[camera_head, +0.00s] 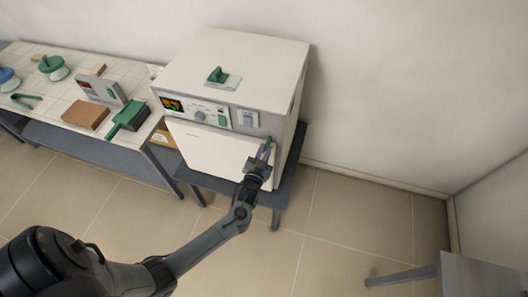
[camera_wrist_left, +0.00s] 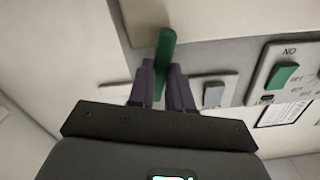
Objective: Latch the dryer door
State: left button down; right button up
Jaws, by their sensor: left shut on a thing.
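The dryer (camera_head: 238,65) is a white box on a dark stand, with a grey control panel on its upper front. Its white door (camera_head: 212,152) lies below the panel and looks closed against the front. My left gripper (camera_head: 262,158) is at the door's right edge. In the left wrist view, its two purple fingers (camera_wrist_left: 162,82) are shut on a green latch handle (camera_wrist_left: 166,45). The lower part of the handle is hidden between the fingers. My right gripper is in neither view.
A green rocker switch (camera_wrist_left: 284,77) and a grey button (camera_wrist_left: 213,95) sit on the panel. A green-handled item (camera_head: 217,76) lies on top. A tiled bench (camera_head: 60,70) with several tools stands left. A table (camera_head: 470,275) is at lower right. The floor between is clear.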

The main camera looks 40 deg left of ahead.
pick_arm(q)
jog(key=shift+n, duration=1.7)
jog(key=c, duration=1)
grip_release()
jog(key=shift+c, duration=0.2)
jog(key=b+v, duration=0.1)
jog(key=v, duration=1)
